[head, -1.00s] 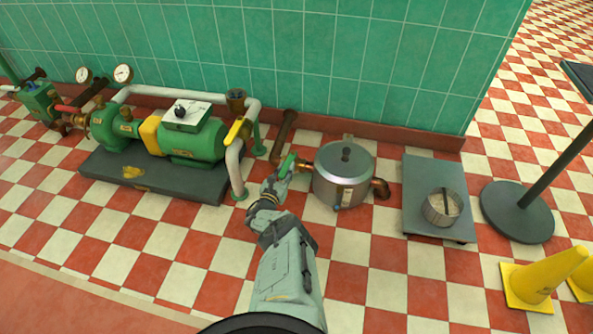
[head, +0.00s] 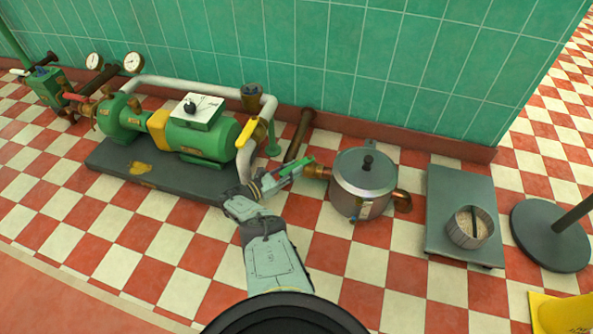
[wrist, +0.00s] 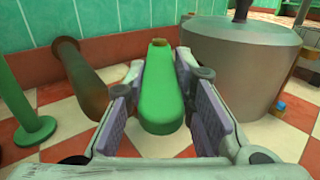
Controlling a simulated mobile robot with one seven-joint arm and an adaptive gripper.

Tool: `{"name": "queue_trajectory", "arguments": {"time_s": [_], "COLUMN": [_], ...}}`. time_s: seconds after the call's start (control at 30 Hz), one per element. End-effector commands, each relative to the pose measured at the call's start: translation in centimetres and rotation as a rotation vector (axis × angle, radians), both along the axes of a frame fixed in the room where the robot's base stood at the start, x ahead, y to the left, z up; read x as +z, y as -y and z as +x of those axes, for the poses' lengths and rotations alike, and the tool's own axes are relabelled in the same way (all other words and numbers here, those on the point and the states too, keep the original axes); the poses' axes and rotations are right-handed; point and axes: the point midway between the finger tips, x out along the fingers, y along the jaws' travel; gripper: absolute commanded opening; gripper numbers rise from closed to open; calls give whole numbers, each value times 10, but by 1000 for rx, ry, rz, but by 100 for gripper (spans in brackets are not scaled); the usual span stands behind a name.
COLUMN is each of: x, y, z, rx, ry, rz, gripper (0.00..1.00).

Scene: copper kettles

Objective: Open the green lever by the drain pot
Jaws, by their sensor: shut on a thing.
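The green lever (head: 303,163) is by the brass pipe fitting (head: 318,172) on the left side of the drain pot. In the wrist view the lever (wrist: 160,92) runs lengthwise between my finger pads. The drain pot (head: 362,192) is a grey metal pot with a dark lid knob; it also shows at the right in the wrist view (wrist: 232,65). My gripper (head: 285,174) is shut on the lever, left of the pot; its pads show on both sides of the lever in the wrist view (wrist: 160,110). The lever's near end is partly hidden by the fingers in the head view.
A green pump (head: 200,138) on a dark base stands left, with white pipes and a yellow-handled valve (head: 250,134). A brown pipe (head: 299,135) rises behind the lever. A grey platform (head: 447,200) with a small bucket (head: 470,228) stands right. Checkered floor in front is clear.

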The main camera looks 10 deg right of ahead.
Motion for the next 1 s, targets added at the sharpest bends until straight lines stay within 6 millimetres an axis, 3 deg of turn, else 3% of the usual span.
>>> {"name": "queue_trajectory", "arguments": {"time_s": [0.43,0.47,0.5,0.77,1.0], "x": [0,0,0,0,0], "y": [-1,-1,-1,-1,-1], "z": [1,1,1,1,1], "rx": [-8,-8,-8,-9,-9], "ry": [0,0,0,1,0], "rz": [4,4,4,3,1], "gripper": [0,24,26,43,43]}}
